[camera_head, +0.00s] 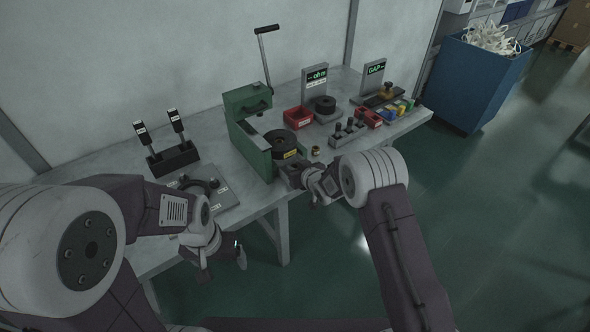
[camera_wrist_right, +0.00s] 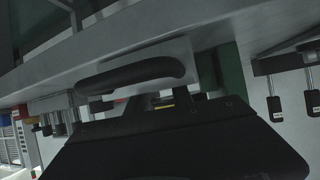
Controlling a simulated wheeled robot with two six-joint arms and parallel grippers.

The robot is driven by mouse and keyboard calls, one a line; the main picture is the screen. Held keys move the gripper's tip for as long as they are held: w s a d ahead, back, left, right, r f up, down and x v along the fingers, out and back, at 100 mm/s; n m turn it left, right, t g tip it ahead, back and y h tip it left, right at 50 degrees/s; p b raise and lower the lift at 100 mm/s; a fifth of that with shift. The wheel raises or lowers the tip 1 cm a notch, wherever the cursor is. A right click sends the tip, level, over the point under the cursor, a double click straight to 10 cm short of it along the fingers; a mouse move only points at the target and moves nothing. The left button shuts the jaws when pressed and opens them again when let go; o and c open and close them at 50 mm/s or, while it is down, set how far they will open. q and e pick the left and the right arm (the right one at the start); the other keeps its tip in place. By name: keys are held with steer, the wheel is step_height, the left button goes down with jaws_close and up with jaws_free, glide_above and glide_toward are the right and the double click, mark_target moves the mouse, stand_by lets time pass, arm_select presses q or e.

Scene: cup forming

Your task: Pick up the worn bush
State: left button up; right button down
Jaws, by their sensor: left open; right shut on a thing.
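A small brass-coloured ring (camera_head: 316,150), which may be the worn bush, stands on the bench just right of the green press. My right gripper (camera_head: 296,176) is at the bench's front edge, in front of the press and to the ring's lower left. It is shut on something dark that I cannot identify. In the right wrist view a black curved part (camera_wrist_right: 130,75) shows beyond the dark gripper body, and the fingertips are mostly hidden. My left gripper (camera_head: 222,262) is open and empty, low in front of the bench.
The green press (camera_head: 247,105) with a black disc (camera_head: 282,143) stands mid-bench. A red bin (camera_head: 298,117), gauges and coloured blocks stand to its right. A black stand (camera_head: 173,159) with two labelled handles and a grey plate are left. A blue bin (camera_head: 478,80) stands at right.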

step_height(320, 180, up, 7)
steer(key=shift+s+d+r+p, duration=0.1)
steer(key=shift+s+r+p, duration=0.1)
steer(key=shift+p, duration=0.15)
steer(key=s+d+b, duration=0.1)
steer(key=s+d, duration=1)
steer(key=s, duration=0.5)
steer(key=shift+d+f+b, duration=0.2)
steer(key=shift+d+b, duration=0.1)
steer(key=shift+w, duration=0.1)
